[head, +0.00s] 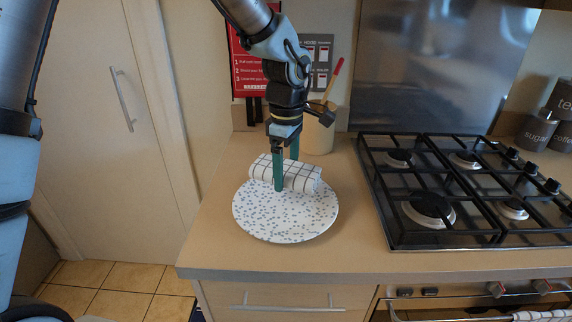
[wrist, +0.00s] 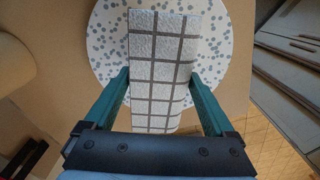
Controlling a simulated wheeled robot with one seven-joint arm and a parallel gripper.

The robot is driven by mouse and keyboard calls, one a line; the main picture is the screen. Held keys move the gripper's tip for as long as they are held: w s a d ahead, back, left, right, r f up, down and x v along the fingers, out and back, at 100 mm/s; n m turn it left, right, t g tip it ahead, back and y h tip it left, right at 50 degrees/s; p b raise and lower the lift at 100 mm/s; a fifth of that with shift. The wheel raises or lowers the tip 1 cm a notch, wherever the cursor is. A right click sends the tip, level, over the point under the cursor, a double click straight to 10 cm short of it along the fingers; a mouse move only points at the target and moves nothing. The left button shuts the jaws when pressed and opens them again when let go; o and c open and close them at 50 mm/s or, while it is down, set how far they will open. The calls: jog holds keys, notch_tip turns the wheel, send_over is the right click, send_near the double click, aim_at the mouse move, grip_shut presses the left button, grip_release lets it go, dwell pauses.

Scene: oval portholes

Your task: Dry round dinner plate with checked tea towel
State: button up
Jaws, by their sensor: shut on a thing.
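The round dinner plate (head: 285,222) is white with blue-grey speckles and lies flat on the counter, left of the hob. In the wrist view its rim (wrist: 107,40) shows on both sides of the towel. The checked tea towel (head: 302,180) is white with dark lines and looks rolled or folded. It is over the far part of the plate; I cannot tell if it touches the plate. My gripper (head: 286,185) points down with its green fingers on either side of the towel, shut on it. In the wrist view the towel (wrist: 160,70) lies between the fingers.
A black gas hob (head: 460,190) is close on the right. A cream utensil pot (head: 318,135) with a red-handled tool stands behind the plate. Sugar and other canisters (head: 535,132) are at the far right. The counter's front edge (head: 270,274) is near the plate; bare counter lies left.

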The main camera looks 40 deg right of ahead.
aim_at(287, 204)
jog(key=shift+f+b, duration=1.65)
jog(key=shift+f, duration=1.35)
jog(key=shift+f+b, duration=0.5)
jog(key=shift+d+r, duration=0.1)
